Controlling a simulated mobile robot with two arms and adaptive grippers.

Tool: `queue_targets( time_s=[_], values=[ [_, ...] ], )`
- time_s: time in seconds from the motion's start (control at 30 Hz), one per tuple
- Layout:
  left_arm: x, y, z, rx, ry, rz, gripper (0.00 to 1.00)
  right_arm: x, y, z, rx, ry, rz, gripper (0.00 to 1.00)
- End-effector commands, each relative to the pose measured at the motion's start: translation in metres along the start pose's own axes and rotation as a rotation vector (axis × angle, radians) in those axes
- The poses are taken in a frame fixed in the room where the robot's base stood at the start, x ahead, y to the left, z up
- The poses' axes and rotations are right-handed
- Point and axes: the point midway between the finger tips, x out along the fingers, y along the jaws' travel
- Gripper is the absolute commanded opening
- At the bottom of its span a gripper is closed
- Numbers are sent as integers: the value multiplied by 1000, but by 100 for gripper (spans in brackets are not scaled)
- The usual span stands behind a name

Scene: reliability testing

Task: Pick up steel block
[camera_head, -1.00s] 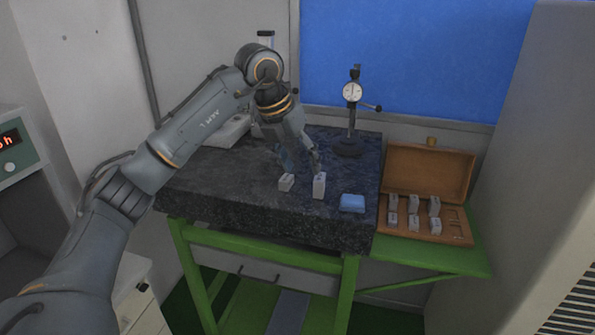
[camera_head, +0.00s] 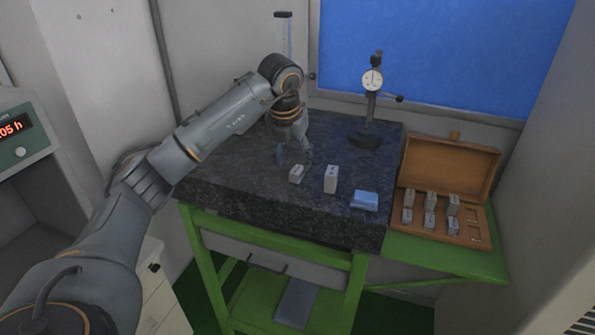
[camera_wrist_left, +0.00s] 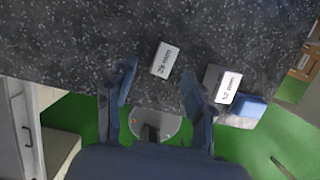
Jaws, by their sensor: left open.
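Two steel blocks stand on the dark granite plate (camera_head: 250,190). The shorter block (camera_head: 297,174) is on the left; its top reads about "20 mm" in the left wrist view (camera_wrist_left: 165,60). The taller block (camera_head: 331,179) stands to its right and shows in the left wrist view (camera_wrist_left: 228,88). My left gripper (camera_head: 294,157) is open and empty, pointing down just behind and above the shorter block. In the left wrist view its fingers (camera_wrist_left: 159,80) are spread, with the shorter block between their lines but beyond the tips. My right gripper is not in view.
A blue item (camera_head: 364,200) lies near the plate's front right corner. A dial gauge on a stand (camera_head: 372,85) is at the back right. An open wooden case (camera_head: 450,165) with several blocks sits on the green shelf to the right.

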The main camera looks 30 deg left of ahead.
Motion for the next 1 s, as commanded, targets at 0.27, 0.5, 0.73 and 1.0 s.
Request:
queue_targets(
  time_s=[0.27,0.5,0.73,1.0],
  values=[
    [36,-5,2,0,4,1,53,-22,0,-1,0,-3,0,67],
    [42,-5,2,0,0,0,53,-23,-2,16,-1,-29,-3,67],
    [41,-5,2,0,1,0,14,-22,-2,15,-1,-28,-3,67],
    [41,-5,3,0,-1,0,0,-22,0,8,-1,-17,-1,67]
  ],
)
